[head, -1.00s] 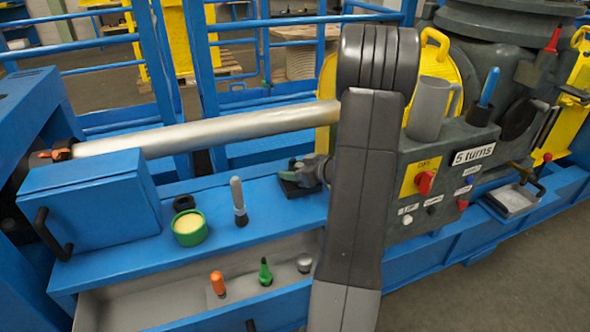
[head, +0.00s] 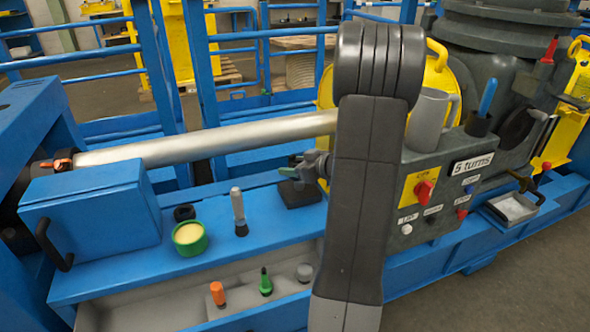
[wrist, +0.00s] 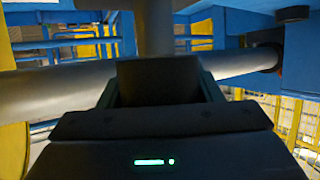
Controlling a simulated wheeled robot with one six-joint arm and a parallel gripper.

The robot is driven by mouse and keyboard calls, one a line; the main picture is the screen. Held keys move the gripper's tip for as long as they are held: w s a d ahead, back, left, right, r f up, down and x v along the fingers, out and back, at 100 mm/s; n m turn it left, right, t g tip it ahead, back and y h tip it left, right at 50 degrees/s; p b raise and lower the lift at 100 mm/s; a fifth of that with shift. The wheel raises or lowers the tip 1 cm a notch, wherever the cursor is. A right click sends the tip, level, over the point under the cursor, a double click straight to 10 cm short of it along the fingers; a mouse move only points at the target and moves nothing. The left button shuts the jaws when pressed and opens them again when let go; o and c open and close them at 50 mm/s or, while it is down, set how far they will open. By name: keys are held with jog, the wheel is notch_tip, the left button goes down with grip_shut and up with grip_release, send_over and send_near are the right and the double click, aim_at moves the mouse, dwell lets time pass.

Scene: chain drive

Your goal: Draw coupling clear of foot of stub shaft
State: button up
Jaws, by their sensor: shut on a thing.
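In the wrist view a dark, blocky piece (wrist: 158,80), which I take to be the coupling, sits between the fingers of my gripper (wrist: 160,92). The gripper is shut on it. Just beyond it a grey upright cylinder (wrist: 154,28) shows, perhaps the stub shaft; I cannot tell whether the two touch. In the head view my gripper (head: 309,168) is small and partly hidden behind my arm, above and beside a dark square block (head: 300,194) on the blue deck. The coupling cannot be made out clearly there.
A long silver shaft (head: 210,138) runs across behind the deck. A blue box (head: 90,208), green tub (head: 190,238) and grey-handled tool (head: 238,210) stand left. Pegs stand in a front tray (head: 180,303). A control panel (head: 432,190) with a grey mug (head: 428,120) stands right.

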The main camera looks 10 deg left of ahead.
notch_tip(320, 180, up, 6)
jog(key=p, duration=0.1)
jog(key=shift+r, duration=0.15)
dwell(0.8)
jog(key=shift+r, duration=0.1)
